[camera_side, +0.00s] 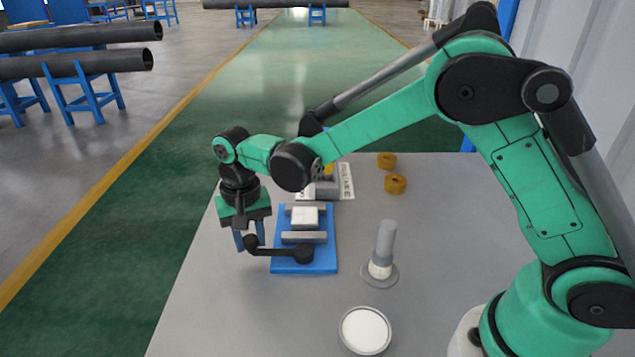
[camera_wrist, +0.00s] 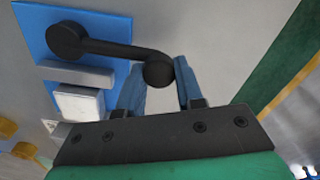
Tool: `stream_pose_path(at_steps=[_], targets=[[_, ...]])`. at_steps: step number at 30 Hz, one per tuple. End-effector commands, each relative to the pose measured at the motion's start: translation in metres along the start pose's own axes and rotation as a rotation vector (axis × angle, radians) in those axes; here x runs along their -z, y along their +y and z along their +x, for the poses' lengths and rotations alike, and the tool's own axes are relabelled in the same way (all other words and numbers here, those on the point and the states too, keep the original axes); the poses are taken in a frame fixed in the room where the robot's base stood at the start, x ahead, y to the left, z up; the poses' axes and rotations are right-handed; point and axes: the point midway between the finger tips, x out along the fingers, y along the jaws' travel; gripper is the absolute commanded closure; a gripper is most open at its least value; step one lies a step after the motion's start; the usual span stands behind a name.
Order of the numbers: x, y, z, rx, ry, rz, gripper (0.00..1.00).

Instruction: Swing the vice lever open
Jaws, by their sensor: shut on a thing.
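The vice has a blue base (camera_side: 318,262) and two grey jaws, with a white block (camera_side: 305,217) between them. Its black lever (camera_side: 275,252) runs from a round pivot (camera_side: 303,254) at the near end of the base out past the left edge, to a round knob (camera_side: 251,243). My gripper (camera_side: 250,241) points down beside the vice, its blue fingers shut on the knob. In the wrist view, the knob (camera_wrist: 158,70) sits between the two fingertips (camera_wrist: 166,78), and the lever (camera_wrist: 110,48) leads back to the pivot (camera_wrist: 66,39).
A grey flanged shell (camera_side: 385,243) stands upright right of the vice. A round dish (camera_side: 366,330) with a white inside lies nearer. Two yellow rings (camera_side: 396,184) and a labelled plate (camera_side: 346,181) lie towards the back. The table left of the vice is clear.

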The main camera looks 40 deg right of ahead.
Motion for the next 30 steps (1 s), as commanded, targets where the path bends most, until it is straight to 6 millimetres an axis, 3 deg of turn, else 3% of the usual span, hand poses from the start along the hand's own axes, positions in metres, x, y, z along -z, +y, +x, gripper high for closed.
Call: stream_pose_path(at_steps=[3,4,7,17,30], targets=[[0.002,0.001,0.000,0.000,0.006,0.004,1.00],[0.002,0.001,0.000,0.001,0.006,0.004,0.63],[0.002,0.001,0.000,0.000,0.005,0.003,0.37],[0.001,0.000,-0.003,0.000,0.003,0.001,0.37],[0.001,0.001,-0.055,0.000,0.004,0.002,0.37]])
